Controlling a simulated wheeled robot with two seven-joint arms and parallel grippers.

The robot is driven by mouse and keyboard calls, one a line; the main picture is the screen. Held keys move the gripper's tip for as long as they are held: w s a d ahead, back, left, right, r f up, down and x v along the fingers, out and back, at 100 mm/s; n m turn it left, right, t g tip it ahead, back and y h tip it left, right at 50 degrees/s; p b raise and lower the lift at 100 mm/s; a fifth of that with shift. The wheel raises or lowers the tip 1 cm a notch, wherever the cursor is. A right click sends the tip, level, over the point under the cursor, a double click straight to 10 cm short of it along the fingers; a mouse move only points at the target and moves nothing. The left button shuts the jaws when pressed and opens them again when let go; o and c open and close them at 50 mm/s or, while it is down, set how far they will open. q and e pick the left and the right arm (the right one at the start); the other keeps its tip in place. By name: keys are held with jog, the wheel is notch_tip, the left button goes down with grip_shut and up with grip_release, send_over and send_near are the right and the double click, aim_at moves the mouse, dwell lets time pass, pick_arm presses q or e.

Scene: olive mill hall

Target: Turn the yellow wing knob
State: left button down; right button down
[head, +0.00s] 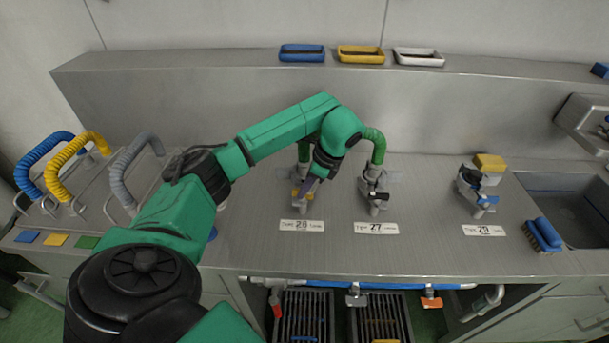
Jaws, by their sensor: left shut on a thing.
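The yellow wing knob (295,193) shows as a small yellow patch on the valve above the label 28, on the steel counter. My left gripper (303,190) reaches down over it from above and is shut on it. The jaws and wrist hide most of the knob, so its exact angle cannot be told. My right gripper is not in view.
A metal valve (374,190) with a green hose stands close to the right, above label 27. A blue-handled valve (478,190), a yellow block (489,162), a brush (543,235) and a sink (565,200) are farther right. Coloured hoses (77,160) stand left.

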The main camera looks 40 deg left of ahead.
pick_arm(q)
jog(key=shift+w+n+g+h+p, duration=0.1)
jog(key=shift+n+g+h+p, duration=0.3)
jog(key=shift+n, duration=0.8)
jog(key=c, duration=0.9)
grip_release()
jog(key=p+v, duration=0.5)
jog(key=v, duration=0.9)
jog(key=shift+d+r, duration=0.1)
jog(key=shift+r, duration=0.1)
